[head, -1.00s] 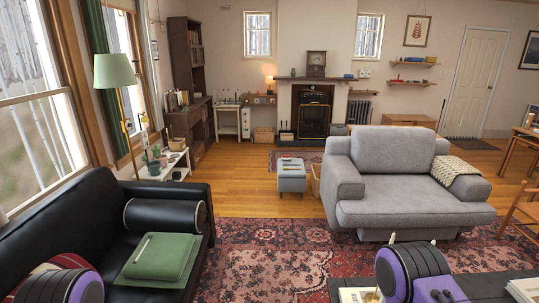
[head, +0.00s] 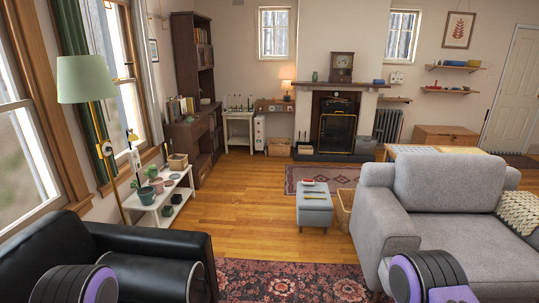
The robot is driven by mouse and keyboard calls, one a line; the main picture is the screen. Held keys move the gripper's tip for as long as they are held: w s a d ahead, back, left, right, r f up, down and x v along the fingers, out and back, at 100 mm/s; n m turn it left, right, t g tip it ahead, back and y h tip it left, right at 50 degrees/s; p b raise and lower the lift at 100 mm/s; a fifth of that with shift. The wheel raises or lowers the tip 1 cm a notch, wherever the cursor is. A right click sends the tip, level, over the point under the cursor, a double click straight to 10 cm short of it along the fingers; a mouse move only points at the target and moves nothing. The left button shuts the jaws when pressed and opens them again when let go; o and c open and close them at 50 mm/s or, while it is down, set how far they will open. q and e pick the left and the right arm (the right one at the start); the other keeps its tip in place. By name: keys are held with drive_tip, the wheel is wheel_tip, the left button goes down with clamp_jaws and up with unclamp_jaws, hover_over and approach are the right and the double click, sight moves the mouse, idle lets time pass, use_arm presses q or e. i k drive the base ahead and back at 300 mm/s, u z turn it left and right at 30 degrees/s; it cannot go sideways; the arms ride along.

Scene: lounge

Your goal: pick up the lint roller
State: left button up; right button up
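I cannot make out a lint roller for certain. A grey footstool (head: 314,214) stands on the floor near the middle, with a small red item (head: 315,183) and a thin yellowish item (head: 314,195) on top. Both are too small to identify. Neither gripper shows in the head view; only purple and black parts of my own arms appear at the bottom edge.
A black sofa (head: 50,248) is at the lower left and a grey armchair (head: 445,200) at the right. A white plant shelf (head: 152,207) stands by the window. Wooden floor (head: 250,228) lies open between them. A wicker basket (head: 344,206) is beside the footstool.

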sight(305, 181)
drive_tip(key=i, duration=2.4)
drive_tip(key=z, duration=0.75)
